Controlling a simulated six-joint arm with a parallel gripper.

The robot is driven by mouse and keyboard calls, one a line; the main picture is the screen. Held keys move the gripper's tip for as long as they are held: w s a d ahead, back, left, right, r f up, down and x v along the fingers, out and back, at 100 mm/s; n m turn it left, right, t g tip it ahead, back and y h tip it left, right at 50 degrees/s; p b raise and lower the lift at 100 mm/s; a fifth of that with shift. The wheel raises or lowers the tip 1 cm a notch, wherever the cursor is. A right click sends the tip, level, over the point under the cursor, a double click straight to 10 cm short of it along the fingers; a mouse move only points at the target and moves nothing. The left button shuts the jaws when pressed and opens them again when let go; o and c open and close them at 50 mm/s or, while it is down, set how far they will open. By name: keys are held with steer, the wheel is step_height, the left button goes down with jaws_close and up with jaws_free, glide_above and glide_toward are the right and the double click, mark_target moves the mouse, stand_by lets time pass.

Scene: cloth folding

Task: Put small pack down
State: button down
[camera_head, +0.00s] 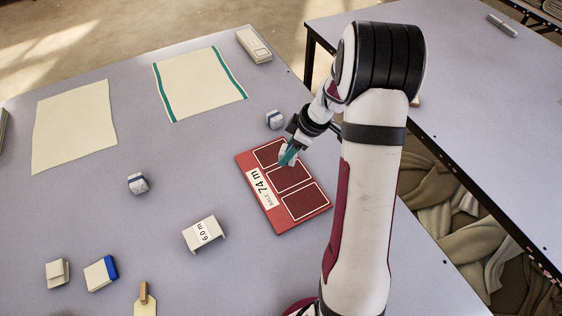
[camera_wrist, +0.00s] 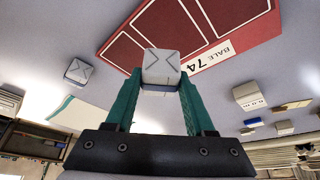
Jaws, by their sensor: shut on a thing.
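My gripper (camera_head: 287,158) is over the red board, at its upper part in the head view. In the wrist view its two teal fingers (camera_wrist: 160,92) are shut on a small whitish pack (camera_wrist: 161,64). The pack also shows partly in the head view (camera_head: 285,149), mostly hidden by the fingers. The red board (camera_head: 258,210) has three dark outlined panels and a label reading "BALE 74 m". I cannot tell whether the pack touches the board. Another small pack (camera_head: 274,120) lies just beyond the board, and one (camera_head: 138,184) lies to its left.
Two cream cloths, one plain (camera_head: 75,125) and one green-edged (camera_head: 200,83), lie at the back. A white block marked "6.0 m" (camera_head: 204,234), a blue-ended block (camera_head: 101,274) and a small cream block (camera_head: 57,273) stand in front. Heaped cloth (camera_head: 440,210) lies between the tables at right.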

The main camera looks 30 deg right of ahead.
mark_target(281, 169)
steer(key=shift+w+a+f, duration=0.7)
steer(key=shift+w+f, duration=0.05)
steer(key=shift+f, duration=1.85)
steer(key=shift+f, duration=0.1)
steer(key=shift+c, duration=1.3)
jaws_free()
